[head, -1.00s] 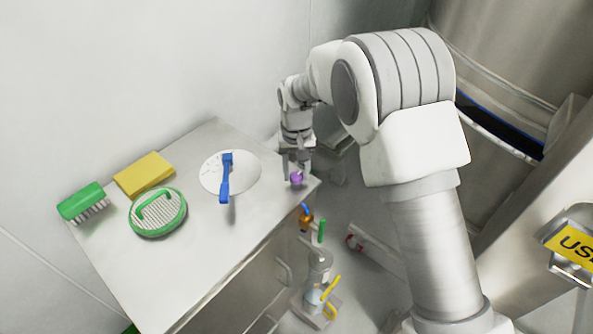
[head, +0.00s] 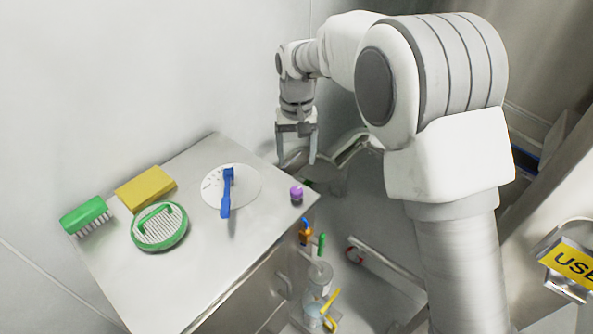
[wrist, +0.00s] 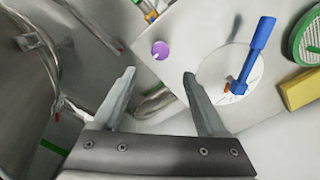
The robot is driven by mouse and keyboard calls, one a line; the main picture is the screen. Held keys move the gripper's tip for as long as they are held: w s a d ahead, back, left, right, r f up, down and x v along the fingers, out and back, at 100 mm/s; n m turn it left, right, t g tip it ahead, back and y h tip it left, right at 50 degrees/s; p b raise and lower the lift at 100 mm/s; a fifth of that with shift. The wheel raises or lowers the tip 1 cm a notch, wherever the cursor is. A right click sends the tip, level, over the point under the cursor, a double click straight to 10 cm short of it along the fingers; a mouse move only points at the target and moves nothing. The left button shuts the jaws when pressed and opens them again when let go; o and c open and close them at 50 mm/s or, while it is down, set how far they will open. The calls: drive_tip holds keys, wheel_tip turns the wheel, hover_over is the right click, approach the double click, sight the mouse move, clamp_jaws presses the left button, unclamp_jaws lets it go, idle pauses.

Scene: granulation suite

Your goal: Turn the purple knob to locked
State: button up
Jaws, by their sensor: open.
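The small purple knob (head: 297,193) stands near the right corner of the steel cabinet top (head: 215,270). It also shows in the wrist view (wrist: 160,50), beyond my fingertips and between their lines. Its pointer or markings are too small to read. My gripper (head: 296,160) is open and empty, held above and behind the knob, apart from it. In the wrist view both fingers (wrist: 160,78) are spread with nothing between them.
A blue lever (head: 227,192) sits on a white marked disc (head: 250,182) left of the knob. A green round brush (head: 159,226), a yellow sponge (head: 145,187) and a green brush (head: 85,214) lie farther left. Coloured valve handles (head: 322,244) stand beside the cabinet.

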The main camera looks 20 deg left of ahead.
wheel_tip(320, 180, up, 6)
drive_tip(key=shift+r+p, duration=0.25)
drive_tip(key=shift+p, duration=0.1)
drive_tip(key=s+d+r+m+t+y+p, duration=0.1)
drive_tip(key=s+d+r, duration=0.1)
drive_tip(key=d+r, duration=0.7)
drive_tip(key=s+d+r+m+t+p, duration=0.15)
drive_tip(key=d+r, duration=0.45)
drive_tip(key=d, duration=0.7)
drive_tip(key=s+d+m+t+h+p, duration=0.1)
drive_tip(key=s+d+m+t+p, duration=0.1)
drive_tip(key=s+d, duration=1.3)
drive_tip(key=shift+s+f+m+t, duration=0.15)
drive_tip(key=shift+s+m+t, duration=0.4)
drive_tip(key=shift+s, duration=0.25)
